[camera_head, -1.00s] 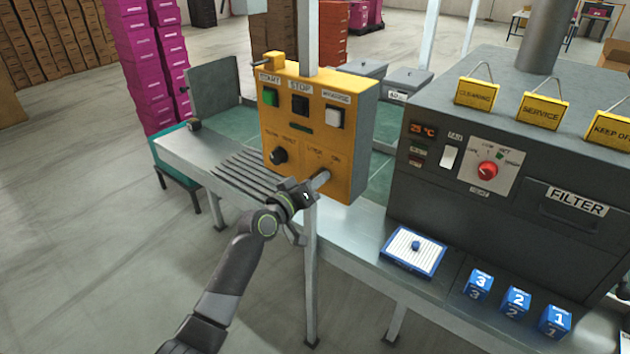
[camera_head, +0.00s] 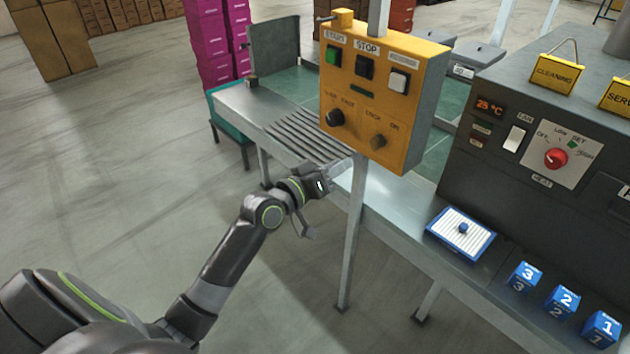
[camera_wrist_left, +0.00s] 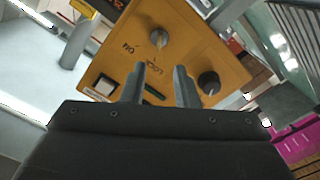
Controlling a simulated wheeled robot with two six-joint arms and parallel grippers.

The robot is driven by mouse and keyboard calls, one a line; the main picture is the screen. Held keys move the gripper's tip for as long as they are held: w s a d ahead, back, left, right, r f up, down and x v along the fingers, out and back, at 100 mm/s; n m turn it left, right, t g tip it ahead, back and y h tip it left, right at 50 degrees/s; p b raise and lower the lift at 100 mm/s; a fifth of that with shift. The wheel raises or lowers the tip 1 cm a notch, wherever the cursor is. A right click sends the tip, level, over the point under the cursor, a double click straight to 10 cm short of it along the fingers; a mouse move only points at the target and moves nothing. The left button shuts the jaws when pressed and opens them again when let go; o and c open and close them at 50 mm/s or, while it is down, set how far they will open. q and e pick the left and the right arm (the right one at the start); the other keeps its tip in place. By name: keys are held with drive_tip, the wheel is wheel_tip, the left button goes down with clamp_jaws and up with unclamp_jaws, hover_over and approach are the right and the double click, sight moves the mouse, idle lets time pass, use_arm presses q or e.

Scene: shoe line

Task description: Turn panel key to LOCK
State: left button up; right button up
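The yellow control panel (camera_head: 350,107) stands on a post above the conveyor. Its key switch (camera_head: 378,142) is at the lower right of its face, below the LOCK and ON labels. In the left wrist view the key switch (camera_wrist_left: 160,38) is a round silver piece beyond the fingers. I cannot tell surely which label it points at. My left gripper (camera_head: 336,174) is below and left of the key switch, apart from it. In the left wrist view its two fingers (camera_wrist_left: 158,78) are spread with nothing between them. My right gripper is not in view.
A black knob (camera_head: 335,117) sits left of the key switch, with START and STOP buttons above. The panel's post (camera_head: 352,235) stands close to my left gripper. The grey machine (camera_head: 500,190), a blue tray (camera_head: 440,222) and numbered blue blocks (camera_head: 562,300) are at right.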

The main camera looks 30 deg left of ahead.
use_arm(q)
drive_tip(key=v, duration=0.6)
drive_tip(key=shift+s, duration=0.1)
drive_tip(key=a+f+n+g+y, duration=0.1)
drive_tip(key=a+f+g+y, duration=0.2)
drive_tip(key=f, duration=0.8)
drive_tip(key=a+f+n+g+y, duration=0.15)
drive_tip(key=a+f, duration=0.25)
drive_tip(key=f, duration=0.7)
drive_tip(key=s+a+f+m+g+y, duration=0.1)
drive_tip(key=s+f, duration=0.4)
drive_tip(key=f, duration=0.3)
drive_tip(key=s+a+f+m+g+y, duration=0.1)
drive_tip(key=s+a+f+g, duration=0.1)
drive_tip(key=s+f, duration=0.5)
drive_tip(key=s+d+f+g, duration=0.1)
drive_tip(key=s+f+g, duration=0.3)
drive_tip(key=s+f, duration=0.95)
drive_tip(key=s+d+f+m+g, duration=0.1)
drive_tip(key=s+f, duration=0.3)
drive_tip(key=s, duration=0.6)
drive_tip(key=s+d+f+m+g, duration=0.2)
drive_tip(key=s+f, duration=0.3)
drive_tip(key=s, duration=0.4)
drive_tip(key=shift+s+d+f+g+y, duration=0.25)
drive_tip(key=shift+s+d+g+y, duration=0.15)
drive_tip(key=shift+d+g, duration=0.35)
